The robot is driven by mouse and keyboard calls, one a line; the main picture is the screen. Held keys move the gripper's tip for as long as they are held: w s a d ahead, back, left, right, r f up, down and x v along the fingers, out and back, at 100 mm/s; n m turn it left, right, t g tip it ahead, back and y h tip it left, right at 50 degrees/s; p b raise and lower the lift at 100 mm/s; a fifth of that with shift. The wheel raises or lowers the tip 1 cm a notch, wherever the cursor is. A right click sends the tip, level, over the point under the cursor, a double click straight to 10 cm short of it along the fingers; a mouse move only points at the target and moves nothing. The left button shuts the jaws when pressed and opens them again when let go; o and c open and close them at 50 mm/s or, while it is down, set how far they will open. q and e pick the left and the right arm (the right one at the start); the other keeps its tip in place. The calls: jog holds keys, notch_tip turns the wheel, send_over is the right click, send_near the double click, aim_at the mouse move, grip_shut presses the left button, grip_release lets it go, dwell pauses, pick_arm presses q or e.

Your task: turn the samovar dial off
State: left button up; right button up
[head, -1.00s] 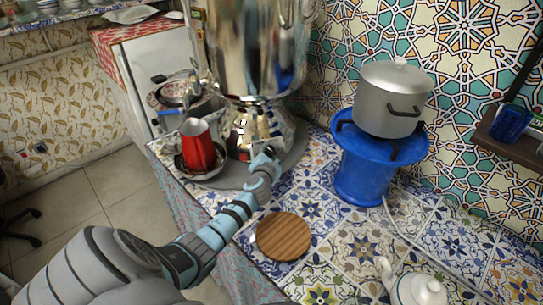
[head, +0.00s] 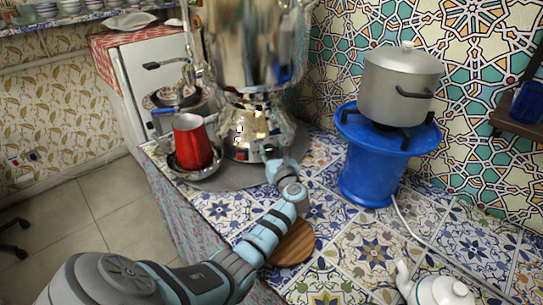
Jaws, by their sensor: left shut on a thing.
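The samovar (head: 262,55) is a tall shiny metal urn on a polished base (head: 240,128), at the upper middle of the head view. My left gripper (head: 270,153) reaches in from the bottom left and has its fingertips at the lower front of that base. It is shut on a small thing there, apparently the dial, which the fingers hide. I cannot read the dial's setting. My right gripper is not in view.
A red cup (head: 191,140) stands in a metal bowl (head: 195,171) left of the gripper. A grey pot (head: 398,88) sits on a blue burner (head: 371,172) at right. A round wooden board (head: 297,244) lies partly under my arm. A white teapot (head: 442,291) is at the lower right.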

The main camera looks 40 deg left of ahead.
pick_arm(q)
jog(key=shift+f+n+g+y+b, duration=0.1)
jog(key=shift+n+g+y+b, duration=0.25)
jog(key=shift+n, duration=0.25)
jog(key=o, duration=1.2)
jog(key=shift+c, duration=0.2)
jog(key=v, duration=1.2)
jog(key=shift+w+r, duration=0.1)
jog(key=shift+r, duration=0.1)
